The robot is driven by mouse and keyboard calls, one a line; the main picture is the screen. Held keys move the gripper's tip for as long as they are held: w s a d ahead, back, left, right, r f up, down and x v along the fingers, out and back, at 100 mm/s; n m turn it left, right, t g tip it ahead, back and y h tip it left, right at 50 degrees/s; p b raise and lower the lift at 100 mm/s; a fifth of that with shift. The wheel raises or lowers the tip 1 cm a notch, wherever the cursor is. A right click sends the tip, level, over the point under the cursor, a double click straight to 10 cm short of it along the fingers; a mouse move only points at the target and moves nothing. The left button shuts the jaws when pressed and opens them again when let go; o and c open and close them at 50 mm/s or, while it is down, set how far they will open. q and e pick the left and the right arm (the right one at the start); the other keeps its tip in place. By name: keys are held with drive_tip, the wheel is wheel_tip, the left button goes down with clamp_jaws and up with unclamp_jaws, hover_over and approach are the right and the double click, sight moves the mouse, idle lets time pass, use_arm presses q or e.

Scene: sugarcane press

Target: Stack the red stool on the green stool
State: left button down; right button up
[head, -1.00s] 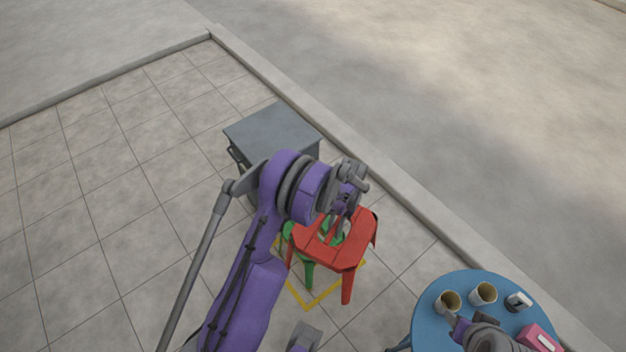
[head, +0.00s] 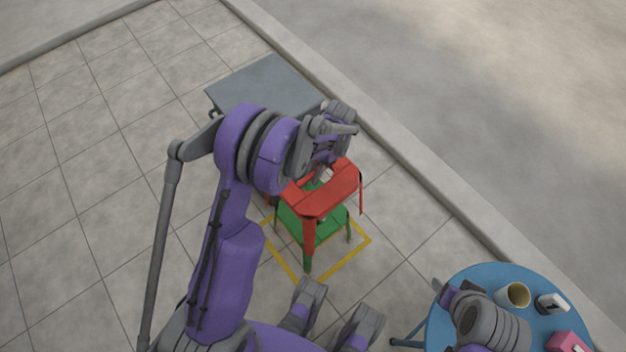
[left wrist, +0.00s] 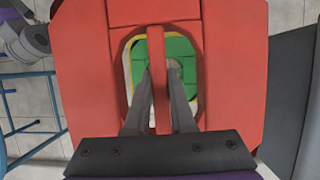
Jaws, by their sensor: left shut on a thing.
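The red stool (head: 333,192) is in my left gripper (head: 322,176), whose fingers close on the bar across the seat's opening; this red bar (left wrist: 159,85) shows between them in the left wrist view. The red stool is roughly upright, over the green stool (head: 322,232), and covers much of it. The green seat (left wrist: 177,52) shows through the opening. I cannot tell whether the stools touch. The green stool stands within a yellow floor outline (head: 357,256). My right gripper (head: 442,289) is by the blue table's left edge; its jaw state is unclear.
A grey table (head: 265,88) stands just behind the stools. The round blue table (head: 476,276) at the lower right holds a cup (head: 514,295), a small black-and-white item (head: 551,304) and a pink box (head: 568,342). The tiled floor at the left is clear.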

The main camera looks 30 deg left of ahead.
use_arm(q)
drive_tip(key=shift+a+f, duration=0.2)
drive_tip(key=shift+f, duration=0.1)
drive_tip(key=shift+a+f+b, duration=0.1)
drive_tip(key=shift+f+b, duration=0.15)
drive_tip(key=shift+b, duration=0.15)
wheel_tip(320, 180, down, 19)
drive_tip(key=b, duration=1)
drive_tip(key=shift+r, duration=0.1)
drive_tip(key=shift+f+b, duration=0.7)
drive_tip(key=shift+f, duration=2.25)
use_arm(e)
wheel_tip(320, 180, down, 14)
drive_tip(key=w, duration=0.1)
drive_tip(key=shift+w+r, duration=0.15)
drive_tip(key=shift+w, duration=0.1)
use_arm(q)
drive_tip(key=shift+f, duration=0.8)
use_arm(e)
drive_tip(key=shift+s, duration=0.1)
